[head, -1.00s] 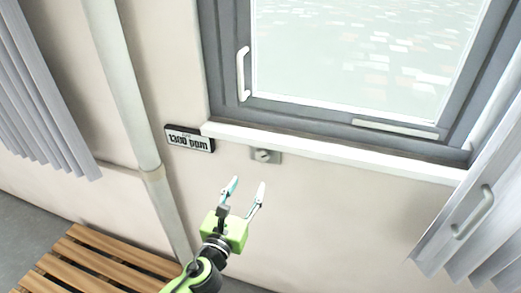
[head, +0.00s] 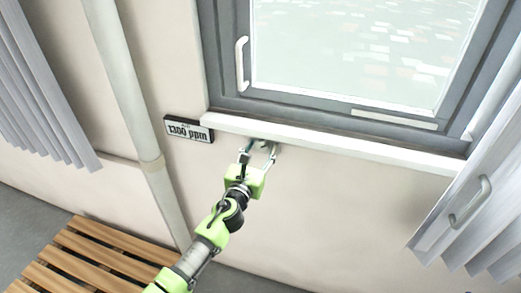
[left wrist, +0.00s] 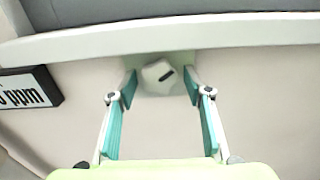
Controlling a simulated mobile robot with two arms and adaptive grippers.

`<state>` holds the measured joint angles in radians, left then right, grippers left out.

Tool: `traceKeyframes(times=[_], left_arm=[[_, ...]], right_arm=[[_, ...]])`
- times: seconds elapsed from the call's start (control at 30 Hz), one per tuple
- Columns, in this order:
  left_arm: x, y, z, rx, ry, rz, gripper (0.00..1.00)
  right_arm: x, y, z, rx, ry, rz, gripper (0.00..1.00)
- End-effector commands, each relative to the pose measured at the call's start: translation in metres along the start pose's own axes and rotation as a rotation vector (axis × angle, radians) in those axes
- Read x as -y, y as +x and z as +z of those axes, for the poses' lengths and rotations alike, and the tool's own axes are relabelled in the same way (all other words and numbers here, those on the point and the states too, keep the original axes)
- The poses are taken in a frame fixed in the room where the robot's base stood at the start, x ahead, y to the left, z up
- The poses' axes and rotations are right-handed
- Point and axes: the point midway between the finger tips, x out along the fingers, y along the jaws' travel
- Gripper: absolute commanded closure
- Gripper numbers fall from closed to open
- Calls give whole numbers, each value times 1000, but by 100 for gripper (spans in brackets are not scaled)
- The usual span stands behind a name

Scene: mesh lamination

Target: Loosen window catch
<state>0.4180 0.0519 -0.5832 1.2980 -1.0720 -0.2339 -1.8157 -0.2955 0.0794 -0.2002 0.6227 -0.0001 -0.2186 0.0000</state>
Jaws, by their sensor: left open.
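The window catch (left wrist: 160,77) is a pale round knob with a dark slot mark, on a small plate just under the window sill. It shows between my fingers in the left wrist view. In the head view my gripper mostly covers its plate. My left gripper (head: 258,148) is open, and in the left wrist view its fingertips (left wrist: 161,86) stand to either side of the knob, with a gap on each side. I cannot tell how far the tips reach over it. The window (head: 350,60) has a grey frame and a white handle (head: 240,64). My right gripper is not in view.
A ppm display (head: 188,130) hangs on the wall left of the catch, and also shows in the left wrist view (left wrist: 28,90). The white sill (head: 340,147) juts out above. A pipe (head: 128,100), slatted bench (head: 85,262) and grey blinds (head: 480,215) stand around.

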Motion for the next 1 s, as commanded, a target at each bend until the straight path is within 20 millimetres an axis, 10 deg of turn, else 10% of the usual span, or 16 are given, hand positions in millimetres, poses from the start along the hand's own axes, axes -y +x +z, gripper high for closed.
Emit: traceKeyframes(times=[0.23,0.4,1.0], left_arm=[[0,0,0,0,0,1,54],[0,0,0,0,0,1,93],[0,0,-1,0,-168,1,93]], right_arm=[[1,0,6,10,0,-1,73],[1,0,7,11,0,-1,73],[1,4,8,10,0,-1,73]])
